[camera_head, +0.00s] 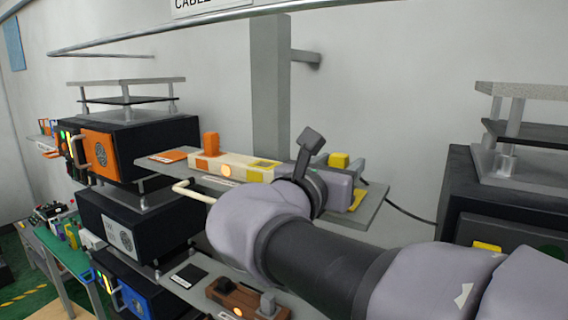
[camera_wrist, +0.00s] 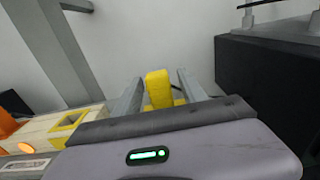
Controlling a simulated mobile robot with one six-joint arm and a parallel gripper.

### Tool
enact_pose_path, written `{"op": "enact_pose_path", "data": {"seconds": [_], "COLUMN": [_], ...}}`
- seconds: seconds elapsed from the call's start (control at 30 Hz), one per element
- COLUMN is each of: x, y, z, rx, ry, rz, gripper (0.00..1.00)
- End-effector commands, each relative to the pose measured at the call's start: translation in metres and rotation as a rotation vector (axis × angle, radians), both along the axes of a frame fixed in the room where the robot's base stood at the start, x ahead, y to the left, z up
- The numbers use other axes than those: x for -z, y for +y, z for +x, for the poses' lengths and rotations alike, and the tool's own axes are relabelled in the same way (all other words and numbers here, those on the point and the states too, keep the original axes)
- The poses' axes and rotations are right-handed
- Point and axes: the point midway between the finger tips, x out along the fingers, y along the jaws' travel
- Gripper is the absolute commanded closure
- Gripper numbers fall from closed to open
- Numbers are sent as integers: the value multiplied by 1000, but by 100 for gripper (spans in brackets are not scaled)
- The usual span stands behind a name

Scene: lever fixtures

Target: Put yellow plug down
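The yellow plug (camera_wrist: 158,88) stands upright between the two fingers of my gripper (camera_wrist: 161,80) in the wrist view. Slim gaps seem to show beside it, and I cannot tell whether the fingers touch it. In the head view the yellow plug (camera_head: 339,160) shows above my gripper, at the right end of the shelf. A yellow pad (camera_head: 357,200) lies on the shelf there, partly hidden by my gripper. Yellow also shows at the plug's foot in the wrist view, but whether the plug rests on the pad is unclear.
A cream socket board (camera_head: 232,166) on the shelf has an empty-looking yellow socket (camera_head: 265,163) and a lit orange lamp. An orange plug (camera_head: 211,143) stands in its left part. A dark cabinet (camera_head: 455,190) stands to the right. A grey post (camera_head: 270,90) rises behind the shelf.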

Motion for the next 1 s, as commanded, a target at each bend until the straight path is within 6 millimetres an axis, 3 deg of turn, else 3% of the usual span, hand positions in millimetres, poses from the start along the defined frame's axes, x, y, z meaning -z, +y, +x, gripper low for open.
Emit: {"op": "enact_pose_path", "data": {"seconds": [0.27, 0.7, 1.0], "x": [-6, -3, -3], "y": [0, 61, 71], "z": [0, -82, -98], "rx": [0, -6, 0], "ry": [-1, 0, 1], "rz": [1, 2, 1], "gripper": [51, 51, 51]}}
